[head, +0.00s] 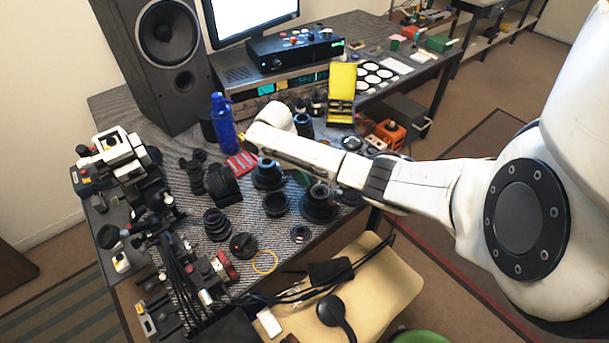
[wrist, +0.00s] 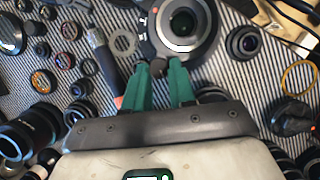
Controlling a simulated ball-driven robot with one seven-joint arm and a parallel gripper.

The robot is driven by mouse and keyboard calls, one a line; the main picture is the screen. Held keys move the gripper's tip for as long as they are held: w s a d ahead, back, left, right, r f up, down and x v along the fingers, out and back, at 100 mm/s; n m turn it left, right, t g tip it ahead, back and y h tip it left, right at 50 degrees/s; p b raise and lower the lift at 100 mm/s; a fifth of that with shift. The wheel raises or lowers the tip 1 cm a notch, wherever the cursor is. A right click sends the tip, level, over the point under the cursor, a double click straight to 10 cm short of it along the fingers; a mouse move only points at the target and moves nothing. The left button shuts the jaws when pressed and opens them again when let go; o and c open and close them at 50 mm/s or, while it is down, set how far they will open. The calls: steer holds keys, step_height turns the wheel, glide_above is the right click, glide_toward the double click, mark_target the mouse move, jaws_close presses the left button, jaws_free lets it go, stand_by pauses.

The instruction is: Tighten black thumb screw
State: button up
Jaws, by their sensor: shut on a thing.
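The black thumb screw (wrist: 157,66) shows in the wrist view as a small dark knob at the lower edge of a large lens body (wrist: 209,45). My gripper (wrist: 159,72) has two green fingers, one on either side of the knob, and is shut on it. The lens has a pale metal ring around a dark glass opening. The fingers hide part of the screw, and its thread cannot be seen. In the head view my arm crosses over the table and the screw cannot be made out; a bit of green shows below the arm near the lens (head: 319,205).
Several lenses and rings crowd the striped mat around the gripper. A grey flat ring (wrist: 124,42) and a dark tube (wrist: 103,62) lie left of the fingers. A blue bottle (head: 222,124) stands behind, and a yellow box (head: 342,80) farther back. A tan chair (head: 385,287) is in front.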

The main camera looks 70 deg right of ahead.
jaws_close()
steer(key=shift+r+m+p, duration=0.1)
steer(key=shift+m+p, duration=0.3)
steer(key=shift+s+d+m+t+y+p, duration=0.2)
steer(key=shift+m+t+y+p, duration=0.5)
steer(key=shift+m, duration=1.95)
steer(key=shift+s+d+m+t+y+p, duration=0.1)
steer(key=shift+d+m+t+y+p, duration=0.5)
steer(key=shift+m, duration=2.1)
steer(key=shift+s+a+m+t+y+p, duration=0.15)
steer(key=shift+m+t+y+p, duration=0.25)
steer(key=shift+m+y+p, duration=1.45)
steer(key=shift+m+h+b, duration=0.75)
steer(key=shift+m+b, duration=0.15)
steer(key=o, duration=0.7)
jaws_free()
